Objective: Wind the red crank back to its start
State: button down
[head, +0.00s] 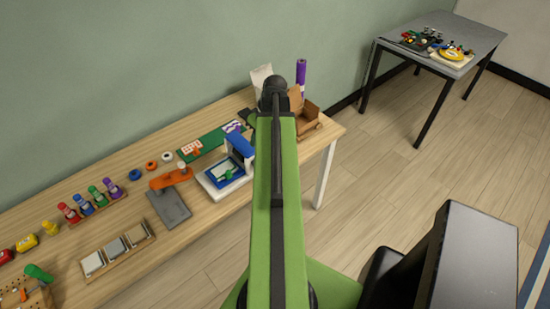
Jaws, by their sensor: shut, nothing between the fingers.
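My green arm (278,210) reaches up the middle of the head view, over the right part of the wooden bench. Its dark far end stands near the back of the bench. My gripper cannot be made out; the arm hides that area. An orange-red, arm-like part (168,179) sits at the back of a grey plate (170,209) on the bench, left of my arm. It may be the red crank, but it is too small to be sure. My arm is apart from it.
Left of the grey plate are a tray of three pale blocks (115,251) and a rack of coloured bottles (89,203). A blue-and-white device (227,174) stands close to my arm. A cardboard box (304,115) is at the right end. A grey table (466,55) stands far right.

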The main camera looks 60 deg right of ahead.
jog(key=s+d+r+t, duration=0.1)
jog(key=s+d, duration=0.7)
jog(key=s, duration=0.2)
jog(key=a+b+x, duration=0.1)
jog(key=b+x, duration=1.1)
jog(key=x, duration=0.1)
jog(key=shift+a+f+m+h, duration=0.2)
jog(key=shift+a+m+h, duration=0.05)
jog(key=shift+m+h, duration=0.05)
jog(key=shift+s, duration=0.1)
jog(key=shift+a+f+b, duration=0.2)
jog(key=shift+f+b, duration=0.3)
jog(key=shift+b, duration=0.15)
jog(key=shift+a+f+b, duration=0.15)
jog(key=shift+f+b, duration=0.35)
jog(key=shift+b, duration=0.1)
jog(key=shift+s+r, duration=0.1)
jog(key=shift+r, duration=0.1)
jog(key=shift+f, duration=0.1)
